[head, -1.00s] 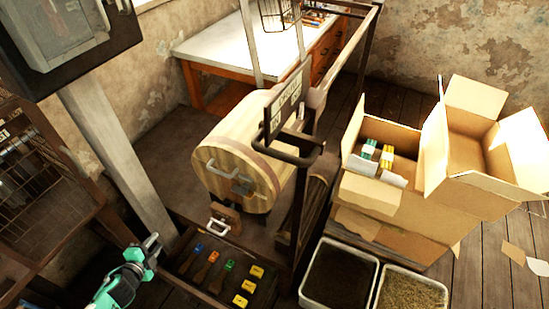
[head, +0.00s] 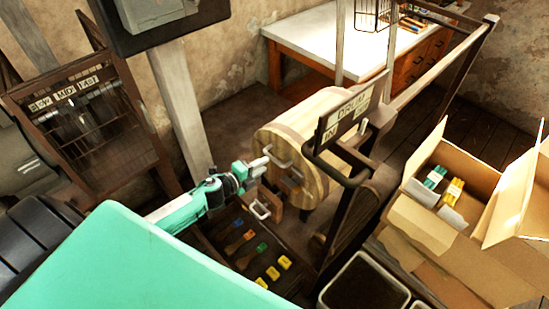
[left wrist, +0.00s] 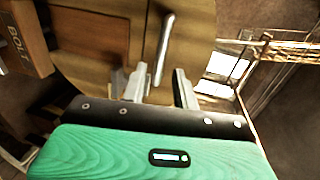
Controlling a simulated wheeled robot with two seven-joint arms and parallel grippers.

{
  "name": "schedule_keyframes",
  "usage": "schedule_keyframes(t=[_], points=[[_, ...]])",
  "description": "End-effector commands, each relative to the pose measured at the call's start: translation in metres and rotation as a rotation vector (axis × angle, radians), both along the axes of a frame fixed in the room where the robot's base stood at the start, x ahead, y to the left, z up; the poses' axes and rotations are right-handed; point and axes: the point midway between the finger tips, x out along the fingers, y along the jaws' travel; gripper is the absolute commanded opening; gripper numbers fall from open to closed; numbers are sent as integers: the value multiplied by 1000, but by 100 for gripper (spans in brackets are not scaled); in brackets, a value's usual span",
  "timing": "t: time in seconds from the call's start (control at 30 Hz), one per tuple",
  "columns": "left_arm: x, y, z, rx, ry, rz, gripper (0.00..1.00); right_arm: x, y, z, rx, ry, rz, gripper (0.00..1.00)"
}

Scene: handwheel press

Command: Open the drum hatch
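The wooden drum (head: 318,112) lies on its side, its round plank face turned toward me. The hatch looks shut. My left gripper (head: 264,168) is at the handle's left end. In the left wrist view, the two fingers (left wrist: 160,88) are apart, and the handle's bar (left wrist: 164,45) reaches down between them; I cannot tell whether they touch it. A wooden block marked "BOLT" (left wrist: 22,42) is at the left there. My right gripper is not in view.
A dark tray (head: 222,262) with several coloured tags is below the drum. Open cardboard boxes (head: 440,205) are at right, a grey post (head: 180,110) at left.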

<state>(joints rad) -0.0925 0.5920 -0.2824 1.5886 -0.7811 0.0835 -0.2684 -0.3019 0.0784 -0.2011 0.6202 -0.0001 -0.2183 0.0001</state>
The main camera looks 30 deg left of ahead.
Motion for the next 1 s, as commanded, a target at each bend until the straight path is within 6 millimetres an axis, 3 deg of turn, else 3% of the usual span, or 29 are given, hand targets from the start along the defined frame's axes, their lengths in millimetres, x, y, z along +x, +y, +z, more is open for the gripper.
schedule_keyframes(t=[0.2,0.4,0.83,0.87,1.0], points=[[32,-11,-5,-2,-1,1,30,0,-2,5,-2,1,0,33],[52,-18,-11,-2,0,0,30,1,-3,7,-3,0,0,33],[60,-21,-14,-1,0,0,30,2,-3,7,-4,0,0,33],[60,-21,-14,-1,0,0,28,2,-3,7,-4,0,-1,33],[60,-21,-13,-1,0,0,0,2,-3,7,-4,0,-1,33]])
